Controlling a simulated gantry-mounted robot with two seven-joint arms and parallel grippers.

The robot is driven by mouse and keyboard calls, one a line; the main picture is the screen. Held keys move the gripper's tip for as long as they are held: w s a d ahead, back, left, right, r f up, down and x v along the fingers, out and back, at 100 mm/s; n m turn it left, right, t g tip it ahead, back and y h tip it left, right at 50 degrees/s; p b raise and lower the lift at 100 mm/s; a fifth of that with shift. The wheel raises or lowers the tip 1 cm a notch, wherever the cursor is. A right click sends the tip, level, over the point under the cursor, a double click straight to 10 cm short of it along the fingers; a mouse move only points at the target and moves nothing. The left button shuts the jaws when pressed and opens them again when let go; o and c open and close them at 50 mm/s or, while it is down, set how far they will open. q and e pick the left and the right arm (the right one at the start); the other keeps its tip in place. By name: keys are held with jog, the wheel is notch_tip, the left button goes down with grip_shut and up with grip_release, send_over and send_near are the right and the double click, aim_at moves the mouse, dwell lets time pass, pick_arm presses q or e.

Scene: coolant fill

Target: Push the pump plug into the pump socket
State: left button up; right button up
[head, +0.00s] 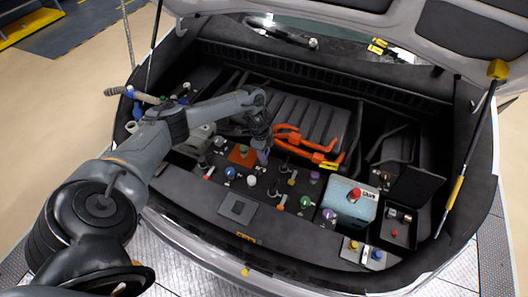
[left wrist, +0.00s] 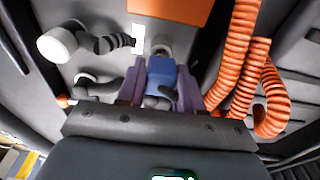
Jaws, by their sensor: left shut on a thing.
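My left gripper (head: 263,156) reaches down into the open bay, near its middle. In the left wrist view the purple fingers of my left gripper (left wrist: 162,85) are closed on a blue block-shaped piece (left wrist: 163,78), which appears to be the pump plug. A dark curved part, perhaps its cable, shows at its near end between the fingers. The far end of the blue piece points at a grey fitting (left wrist: 155,48), perhaps the pump socket. Whether the two touch or are apart, I cannot tell. In the head view the fingers hide the held piece. My right gripper is not in view.
Orange corrugated hoses (left wrist: 245,75) run close to the right of the fingers; they also show in the head view (head: 290,137). A white-capped fitting (left wrist: 58,44) stands at left. An orange-red plate (head: 241,157) and a pale box with a red cap (head: 350,205) are nearby.

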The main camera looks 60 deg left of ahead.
pick_arm(q)
jog(key=shift+f+b, duration=0.7)
jog(key=shift+f, duration=0.4)
jog(key=o, duration=1.1)
jog(key=shift+r, duration=0.55)
jog(key=r, duration=0.6)
jog(key=a+r+p, duration=0.1)
jog(key=r, duration=0.2)
jog(key=shift+s+r, duration=0.35)
jog(key=shift+s, duration=0.05)
